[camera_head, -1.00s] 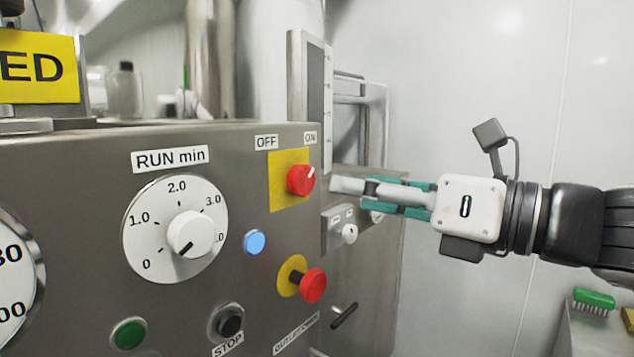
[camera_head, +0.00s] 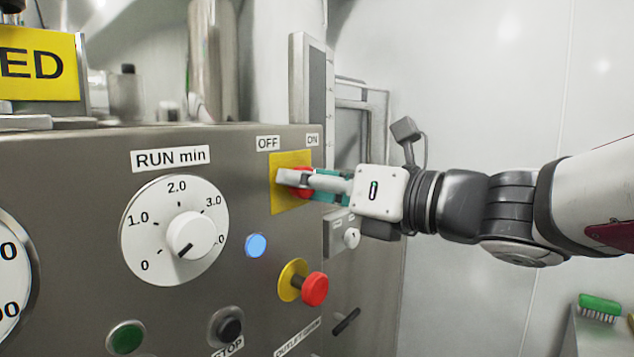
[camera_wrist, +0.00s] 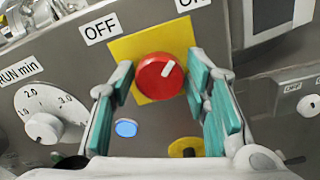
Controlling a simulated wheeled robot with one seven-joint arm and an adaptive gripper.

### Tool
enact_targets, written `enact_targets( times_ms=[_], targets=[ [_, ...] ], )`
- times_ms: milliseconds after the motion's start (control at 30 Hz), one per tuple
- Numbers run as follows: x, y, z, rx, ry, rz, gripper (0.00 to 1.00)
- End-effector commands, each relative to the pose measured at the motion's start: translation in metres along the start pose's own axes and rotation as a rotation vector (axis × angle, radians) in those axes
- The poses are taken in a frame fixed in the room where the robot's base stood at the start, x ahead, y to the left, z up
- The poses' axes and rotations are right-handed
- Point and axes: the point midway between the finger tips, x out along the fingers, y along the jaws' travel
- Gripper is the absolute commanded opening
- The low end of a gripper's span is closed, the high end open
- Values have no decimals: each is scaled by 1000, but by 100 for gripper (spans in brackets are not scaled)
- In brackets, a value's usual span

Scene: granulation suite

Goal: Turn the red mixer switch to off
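The red mixer switch (camera_wrist: 158,76) sits on a yellow plate (camera_wrist: 122,48) on the steel panel, with an OFF label (camera_head: 268,143) at upper left and an ON label (camera_head: 312,139) at upper right. In the wrist view its white mark points to the upper right, towards ON. My gripper (camera_head: 292,180) is at the switch, and its fingers hide most of the red knob in the head view. In the wrist view the teal-padded fingers (camera_wrist: 160,85) are open, one on each side of the knob, with gaps visible between pads and knob.
A red mushroom button (camera_head: 315,289) on a yellow disc and a lit blue button (camera_head: 256,245) are below the switch. The white RUN min dial (camera_head: 190,235) is to the left. A small white knob (camera_head: 351,238) is at lower right, close under my gripper.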

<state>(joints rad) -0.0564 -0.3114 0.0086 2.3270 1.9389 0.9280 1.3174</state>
Motion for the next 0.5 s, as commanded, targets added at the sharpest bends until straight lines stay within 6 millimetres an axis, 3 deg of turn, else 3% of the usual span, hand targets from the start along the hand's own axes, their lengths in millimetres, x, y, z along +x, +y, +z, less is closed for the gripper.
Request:
enact_targets(
  times_ms=[33, 100, 500],
  targets=[
    [0, 0, 0, 0, 0, 0, 24],
    [0, 0, 0, 0, 0, 0, 9],
    [0, 0, -1, -51, -1, 1, 8]
  ],
)
